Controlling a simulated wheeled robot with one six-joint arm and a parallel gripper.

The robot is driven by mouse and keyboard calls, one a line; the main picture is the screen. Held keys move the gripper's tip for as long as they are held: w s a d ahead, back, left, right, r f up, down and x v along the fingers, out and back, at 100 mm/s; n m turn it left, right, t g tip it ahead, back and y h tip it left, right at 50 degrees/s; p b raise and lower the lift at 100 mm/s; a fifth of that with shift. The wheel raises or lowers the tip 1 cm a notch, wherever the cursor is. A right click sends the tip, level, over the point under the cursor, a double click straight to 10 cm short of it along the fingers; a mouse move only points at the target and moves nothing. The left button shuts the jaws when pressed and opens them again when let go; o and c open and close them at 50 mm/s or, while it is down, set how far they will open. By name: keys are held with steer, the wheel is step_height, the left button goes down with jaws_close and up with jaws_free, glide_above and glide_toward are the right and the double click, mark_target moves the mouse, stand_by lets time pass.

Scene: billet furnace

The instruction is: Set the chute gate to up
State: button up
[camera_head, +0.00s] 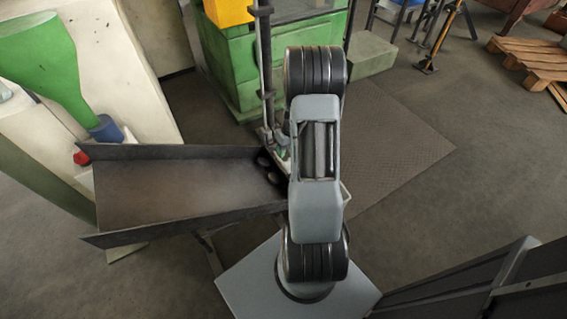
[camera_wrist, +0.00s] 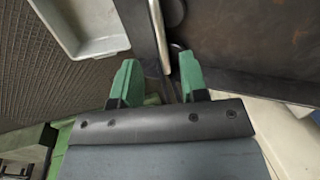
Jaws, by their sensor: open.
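The chute (camera_head: 180,185) is a dark metal trough with raised side walls, at the left of the head view. Its brown floor also fills the upper right of the wrist view (camera_wrist: 250,45). My gripper (camera_wrist: 160,68) is open, with green fingertips apart at the chute's edge. A thin silver bar (camera_wrist: 158,35) runs down the wrist view towards the gap between the fingertips; I cannot tell whether it belongs to the gate. Dark rounded parts (camera_head: 268,163) sit at the chute's right end. My arm hides most of the gripper in the head view, and the gate's position is unclear.
A green machine (camera_head: 235,70) stands behind the chute, with a dark upright post (camera_head: 265,70) in front. A cream machine with a green funnel (camera_head: 40,65) is at the left. A wooden pallet (camera_head: 535,60) lies at the upper right. The floor right of my arm is largely clear.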

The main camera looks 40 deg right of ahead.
mark_target(283, 163)
steer(key=shift+w+a+f+b, duration=0.1)
steer(key=shift+a+f+b, duration=0.1)
steer(key=shift+f, duration=0.75)
steer(key=shift+s+a+f+b, duration=0.1)
steer(key=shift+a+f+b, duration=0.1)
steer(key=shift+f, duration=0.8)
steer(key=shift+w+a+f+b, duration=0.1)
steer(key=shift+a+f+b, duration=0.1)
steer(key=shift+f, duration=0.75)
jaws_close()
